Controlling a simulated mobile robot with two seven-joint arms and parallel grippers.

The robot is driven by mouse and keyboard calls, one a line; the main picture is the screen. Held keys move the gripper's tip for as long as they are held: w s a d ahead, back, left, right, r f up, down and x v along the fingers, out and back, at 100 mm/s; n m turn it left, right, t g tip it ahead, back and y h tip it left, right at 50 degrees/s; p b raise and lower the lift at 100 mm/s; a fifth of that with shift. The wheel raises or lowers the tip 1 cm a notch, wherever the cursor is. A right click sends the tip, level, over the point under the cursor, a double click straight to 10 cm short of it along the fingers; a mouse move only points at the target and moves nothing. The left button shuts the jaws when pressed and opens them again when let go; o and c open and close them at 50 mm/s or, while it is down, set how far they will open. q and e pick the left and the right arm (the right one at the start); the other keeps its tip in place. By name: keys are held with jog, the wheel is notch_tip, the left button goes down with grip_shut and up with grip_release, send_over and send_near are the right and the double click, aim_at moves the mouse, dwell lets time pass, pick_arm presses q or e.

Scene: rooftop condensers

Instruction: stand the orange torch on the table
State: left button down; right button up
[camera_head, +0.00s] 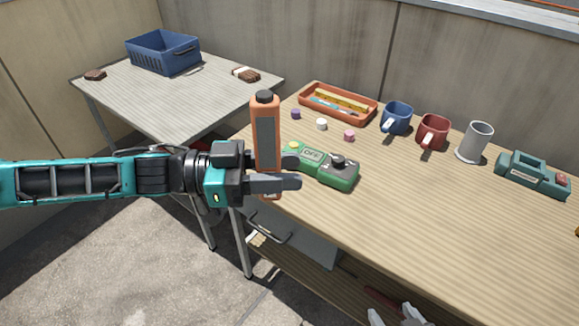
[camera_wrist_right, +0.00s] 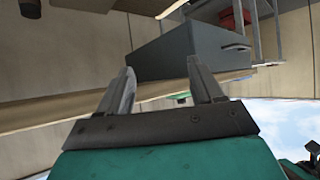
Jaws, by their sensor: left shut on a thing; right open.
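The orange torch (camera_head: 264,110) is upright, with a black cap and a grey side panel. My left gripper (camera_head: 282,182) is shut around its lower part, and the fingers hide some of it. The torch is at the left end of the wooden table (camera_head: 420,210); I cannot tell whether its base touches the top. My right gripper (camera_head: 400,316) is at the bottom edge of the head view, low at the table's front. In the right wrist view it is open and empty (camera_wrist_right: 162,75).
A green control box (camera_head: 320,166) lies close right of the torch. Behind are an orange tray (camera_head: 338,103), small caps, a blue mug (camera_head: 396,118), a red mug (camera_head: 432,132), a grey tankard (camera_head: 475,143) and a teal device (camera_head: 533,175). The front middle tabletop is clear.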

pick_arm(q)
jog(key=shift+s+a+m+g, duration=0.1)
jog(key=shift+a+m+g, duration=0.15)
jog(key=shift+g, duration=0.45)
pick_arm(e)
jog(key=shift+o, duration=0.2)
jog(key=shift+s+f, duration=0.1)
jog(key=w+a+r+n+t, duration=0.1)
jog(key=w+a+r+n, duration=0.4)
jog(key=a+r+n, duration=0.4)
jog(key=w+a+r+n+t, duration=0.2)
jog(key=w+a+r+n, duration=0.25)
jog(key=r+n, duration=0.4)
notch_tip(320, 180, up, 14)
jog(key=s+a+r+n+t+h, duration=0.1)
jog(key=s+n+t+h, duration=0.3)
jog(key=n, duration=0.7)
jog(key=n+y, duration=0.4)
jog(key=n, duration=0.2)
send_near(265, 124)
notch_tip(265, 124, down, 2)
jog(key=w, duration=0.5)
jog(key=w+a, duration=0.1)
jog(key=w, duration=0.7)
jog(key=shift+w+a+f, duration=0.1)
jog(key=shift+a+f, duration=0.1)
jog(key=shift+a, duration=0.15)
